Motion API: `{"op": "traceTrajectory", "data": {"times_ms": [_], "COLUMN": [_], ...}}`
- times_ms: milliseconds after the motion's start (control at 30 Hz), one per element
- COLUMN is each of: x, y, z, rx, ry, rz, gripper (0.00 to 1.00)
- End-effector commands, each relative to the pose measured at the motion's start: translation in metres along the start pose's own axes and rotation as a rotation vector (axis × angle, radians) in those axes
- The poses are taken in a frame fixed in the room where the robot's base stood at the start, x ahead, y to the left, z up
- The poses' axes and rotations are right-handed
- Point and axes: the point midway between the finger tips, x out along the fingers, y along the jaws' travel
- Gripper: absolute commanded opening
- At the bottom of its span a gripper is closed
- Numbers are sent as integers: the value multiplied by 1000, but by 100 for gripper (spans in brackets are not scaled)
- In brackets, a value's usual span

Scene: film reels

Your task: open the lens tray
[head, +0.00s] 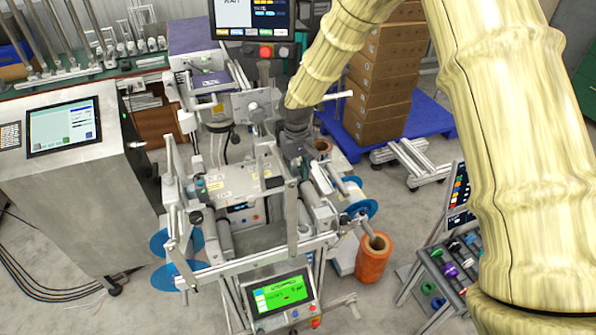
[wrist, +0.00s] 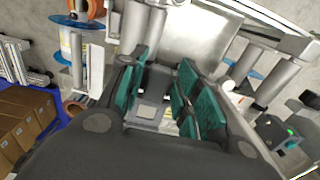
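I cannot make out for certain which part is the lens tray. My gripper (head: 300,165) points down into the middle of the metal reel machine (head: 240,235). In the wrist view, my gripper (wrist: 164,62) shows two fingers with green pads, apart, with nothing visible between the tips. A pale grey square part (wrist: 150,112) shows between the fingers nearer the palm; I cannot tell whether they touch it. A bright metal plate (wrist: 205,35) lies beyond the fingertips. In the head view, my gripper hides part of the machine.
Blue reels (head: 177,275) and an orange roll (head: 373,259) sit at the machine's sides. A rack of coloured parts (head: 452,262) stands at lower right. A grey console (head: 85,185) is at left. Boxes (head: 380,90) stand on a blue pallet (head: 432,122) behind.

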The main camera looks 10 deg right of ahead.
Motion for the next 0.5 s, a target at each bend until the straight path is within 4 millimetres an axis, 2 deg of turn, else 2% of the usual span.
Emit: {"op": "traceTrajectory", "data": {"times_ms": [333, 500], "x": [0, -11], "y": [1, 1], "z": [1, 0], "rx": [2, 2], "ry": [-1, 0], "rz": [0, 0], "gripper": [45, 45]}}
